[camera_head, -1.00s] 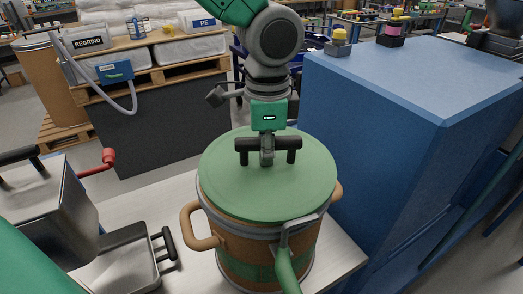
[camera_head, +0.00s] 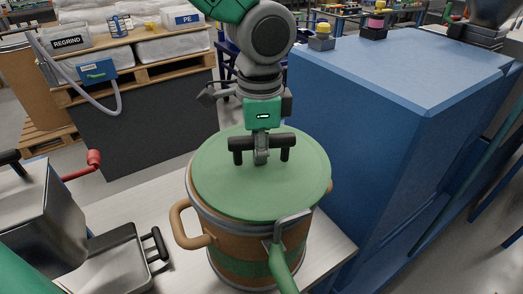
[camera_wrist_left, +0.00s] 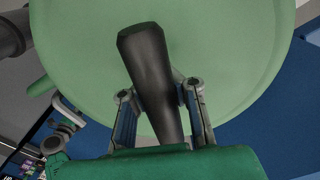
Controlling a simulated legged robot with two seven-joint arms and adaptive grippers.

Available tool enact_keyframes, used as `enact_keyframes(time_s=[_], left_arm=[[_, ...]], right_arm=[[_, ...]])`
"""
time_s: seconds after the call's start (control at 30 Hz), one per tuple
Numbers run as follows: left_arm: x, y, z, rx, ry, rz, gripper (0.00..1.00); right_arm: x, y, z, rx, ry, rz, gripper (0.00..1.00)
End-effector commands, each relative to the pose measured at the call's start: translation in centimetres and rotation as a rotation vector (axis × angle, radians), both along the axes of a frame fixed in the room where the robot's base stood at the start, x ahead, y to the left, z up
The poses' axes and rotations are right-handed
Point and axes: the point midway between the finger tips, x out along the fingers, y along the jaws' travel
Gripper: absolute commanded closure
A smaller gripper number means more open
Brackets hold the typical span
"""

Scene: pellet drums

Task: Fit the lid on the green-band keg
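The keg (camera_head: 222,247) is brown with a green band (camera_head: 228,267), a grey metal rim ring and tan side handles (camera_head: 187,222). It stands upright on a pale bench. A round green lid (camera_head: 225,190) with a dark bar handle (camera_head: 240,144) lies over its mouth. Whether the lid is fully seated cannot be told. My left gripper (camera_head: 261,154) is above the lid, closed on the handle. In the left wrist view its fingers (camera_wrist_left: 158,92) flank the dark handle, over the green lid (camera_wrist_left: 225,50). My right gripper is not in view.
A green clamp lever (camera_head: 281,268) hangs at the keg's front. A tall blue cabinet (camera_head: 360,150) stands close on the right. A metal box with a dark handle (camera_head: 95,265) is on the left. Bare bench (camera_head: 120,212) shows between them. A pallet stack (camera_head: 150,75) stands behind.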

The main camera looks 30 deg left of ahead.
Motion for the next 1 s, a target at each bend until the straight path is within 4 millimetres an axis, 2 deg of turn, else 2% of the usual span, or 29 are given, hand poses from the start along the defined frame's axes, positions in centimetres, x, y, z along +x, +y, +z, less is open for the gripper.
enact_keyframes(time_s=[0.93,0.97,1.0], left_arm=[[0.0,1.3,-0.7,-0.002,-0.001,0.001,1.00],[0.0,1.4,-0.7,-0.002,0.000,0.001,0.95],[0.0,1.5,-0.7,-0.003,-0.001,0.001,0.81]], right_arm=[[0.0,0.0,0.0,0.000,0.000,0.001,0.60],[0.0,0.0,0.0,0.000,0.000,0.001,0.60],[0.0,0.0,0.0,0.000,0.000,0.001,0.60]])
